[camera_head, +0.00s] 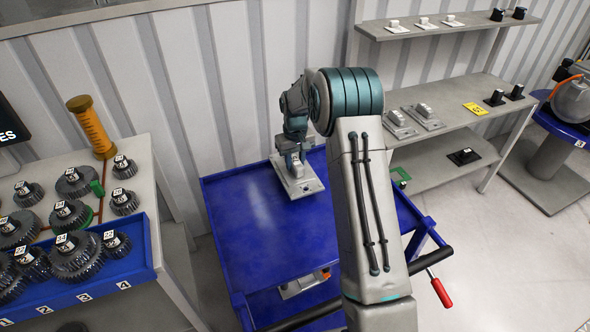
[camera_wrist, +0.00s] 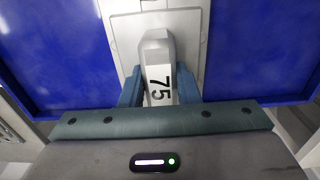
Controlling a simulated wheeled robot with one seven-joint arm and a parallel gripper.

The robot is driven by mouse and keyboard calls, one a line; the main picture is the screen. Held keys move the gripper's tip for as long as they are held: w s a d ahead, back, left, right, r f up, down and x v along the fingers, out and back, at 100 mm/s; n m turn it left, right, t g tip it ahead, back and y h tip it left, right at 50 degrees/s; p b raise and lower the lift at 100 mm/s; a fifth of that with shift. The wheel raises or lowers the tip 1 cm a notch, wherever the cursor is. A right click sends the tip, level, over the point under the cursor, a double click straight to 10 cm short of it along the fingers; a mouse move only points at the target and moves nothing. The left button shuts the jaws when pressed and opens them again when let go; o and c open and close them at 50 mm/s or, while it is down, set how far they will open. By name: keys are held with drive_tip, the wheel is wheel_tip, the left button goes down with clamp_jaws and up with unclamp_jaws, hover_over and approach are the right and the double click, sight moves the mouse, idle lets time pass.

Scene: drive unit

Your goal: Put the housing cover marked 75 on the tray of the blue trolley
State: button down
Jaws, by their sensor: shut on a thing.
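My gripper (camera_wrist: 159,95) is shut on the raised block, with one blue finger on each side. In the head view the cover (camera_head: 300,186) is at the far part of the blue trolley's tray (camera_head: 262,235), under my gripper (camera_head: 294,165). The plate is over the tray and looks flat. I cannot tell whether its underside touches the tray.
A lower shelf of the trolley holds another grey part (camera_head: 303,286). A workbench with several gears (camera_head: 75,215) stands left. Grey shelves (camera_head: 450,105) with more covers stand right. The trolley's black handle (camera_head: 432,258) is at the front right. Most of the tray is clear.

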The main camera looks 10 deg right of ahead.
sight(295, 161)
drive_tip(key=shift+f+p, duration=0.5)
drive_tip(key=shift+f, duration=1.7)
drive_tip(key=c, duration=1.1)
unclamp_jaws()
drive_tip(key=shift+s, duration=0.1)
wheel_tip(295, 161, up, 12)
drive_tip(key=shift+r+b, duration=0.2)
drive_tip(key=shift+b, duration=0.75)
drive_tip(key=s+r+t, duration=0.2)
drive_tip(key=s+r, duration=1.1)
drive_tip(key=s, duration=1)
drive_tip(key=s+f+m+t, duration=0.1)
drive_tip(key=s, duration=0.6)
drive_tip(key=s+m, duration=0.1)
drive_tip(key=s, duration=0.5)
drive_tip(key=shift+s+f+t, duration=0.3)
drive_tip(key=shift+s+f, duration=0.05)
drive_tip(key=shift+f, duration=0.05)
